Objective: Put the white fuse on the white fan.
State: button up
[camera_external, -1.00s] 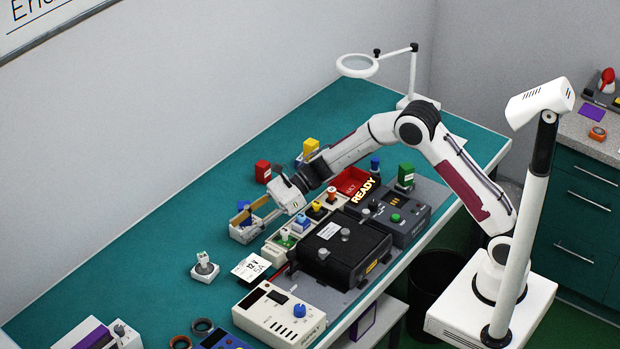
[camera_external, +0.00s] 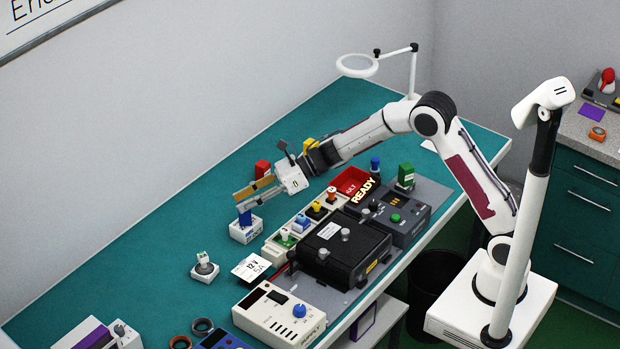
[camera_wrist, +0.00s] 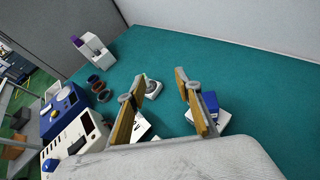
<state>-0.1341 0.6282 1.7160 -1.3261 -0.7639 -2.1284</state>
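My gripper (camera_external: 258,189) is open and empty. Its two tan-padded fingers are well apart in the wrist view (camera_wrist: 160,98). It is raised above the bench, up and right of a white, box-like base (camera_external: 243,234) with a blue block (camera_external: 245,217) standing on it. In the wrist view the blue block (camera_wrist: 210,102) shows just beyond the right finger. A small whitish upright piece (camera_external: 203,258) stands on a pale base (camera_external: 205,272) nearer the front left; it looks like the white fuse, but its details are small. I cannot tell for sure which white base is the fan.
A rack with coloured pieces (camera_external: 301,223), a black box (camera_external: 343,250) and a tester (camera_external: 393,218) fill the right side. A red block (camera_external: 262,169) stands behind my gripper. A white supply (camera_external: 279,312) and printed card (camera_external: 251,268) lie in front. The left bench is mostly clear.

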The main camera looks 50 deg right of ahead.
jog(key=s+d+r+m+t+h, duration=0.2)
jog(key=d+r+m+h, duration=0.2)
jog(key=d+r+m, duration=0.4)
jog(key=s+d+r+m+t+h, duration=0.2)
jog(key=d+r+m+t+h, duration=0.15)
jog(key=d+r+m, duration=0.45)
jog(key=s+d+m+g+h, duration=0.1)
jog(key=s+d+m+h, duration=0.2)
jog(key=s+d+m, duration=0.45)
jog(key=s+d+f+m+g, duration=0.1)
jog(key=s+f+m+g, duration=0.1)
jog(key=s+m, duration=0.5)
jog(key=s+d+f+m+g, duration=0.1)
jog(key=s+f+m, duration=0.3)
jog(key=s, duration=1.1)
jog(key=s+d+f+m+g, duration=0.1)
jog(key=s+f+m+g, duration=0.2)
jog(key=s+m, duration=0.7)
jog(key=shift+s+d+g, duration=0.25)
jog(key=shift+s+g, duration=0.1)
jog(key=shift+s, duration=0.15)
jog(key=shift+m, duration=0.25)
